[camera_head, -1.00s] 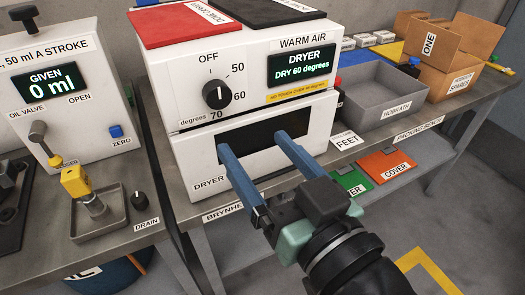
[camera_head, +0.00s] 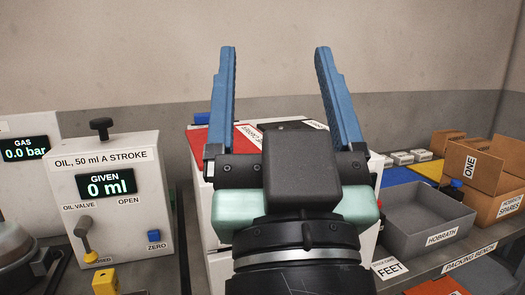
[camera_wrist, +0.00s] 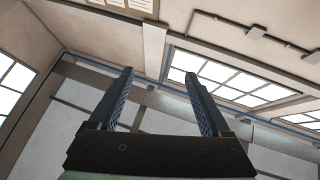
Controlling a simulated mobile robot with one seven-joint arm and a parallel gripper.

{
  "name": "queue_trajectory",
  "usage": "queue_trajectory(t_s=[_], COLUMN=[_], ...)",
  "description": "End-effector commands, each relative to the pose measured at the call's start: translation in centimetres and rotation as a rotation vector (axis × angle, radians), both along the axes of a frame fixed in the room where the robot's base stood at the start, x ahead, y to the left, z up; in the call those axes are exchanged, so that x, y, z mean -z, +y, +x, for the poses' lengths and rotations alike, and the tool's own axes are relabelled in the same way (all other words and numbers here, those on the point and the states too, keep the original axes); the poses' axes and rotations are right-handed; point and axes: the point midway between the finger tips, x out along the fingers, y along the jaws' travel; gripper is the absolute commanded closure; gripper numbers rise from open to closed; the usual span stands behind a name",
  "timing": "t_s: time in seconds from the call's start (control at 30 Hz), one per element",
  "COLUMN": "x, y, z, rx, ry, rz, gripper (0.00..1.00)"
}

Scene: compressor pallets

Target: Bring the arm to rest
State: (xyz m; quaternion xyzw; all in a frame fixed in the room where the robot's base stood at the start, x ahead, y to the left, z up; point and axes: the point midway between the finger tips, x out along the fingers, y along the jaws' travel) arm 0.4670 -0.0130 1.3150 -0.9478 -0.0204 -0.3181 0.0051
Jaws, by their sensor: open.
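My gripper (camera_head: 277,105) is raised in the middle of the head view, its two blue fingers wide apart and pointing up. Nothing is between them. In the wrist view my gripper (camera_wrist: 160,95) is also open and empty, facing windows and the upper wall. The white dryer (camera_head: 215,262) stands behind my arm, and its front is mostly hidden by it. Its red top pad (camera_head: 246,140) and part of a black pad show past the fingers.
At left are the oil unit (camera_head: 110,200), reading 0 ml, and a gas display (camera_head: 25,150) reading 0.0 bar. At right a grey tray (camera_head: 425,220) marked HOBRATH and an open cardboard box (camera_head: 478,175) stand on the packing bench. The space above the bench is clear.

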Motion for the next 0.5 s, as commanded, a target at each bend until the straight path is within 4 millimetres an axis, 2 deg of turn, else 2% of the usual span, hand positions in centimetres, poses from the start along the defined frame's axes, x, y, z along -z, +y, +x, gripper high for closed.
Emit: queue_trajectory(t_s=[0.03, 0.1, 0.5], x=[-2.8, -6.2, -17.6], y=[1.0, 1.7, 1.3], z=[-1.5, -3.3, -2.7], rx=[0.012, 0.037, 0.041], ry=[-0.096, -0.195, -0.166], rz=[0.002, 0.009, 0.006], gripper=[0.18, 0.18, 0.18])
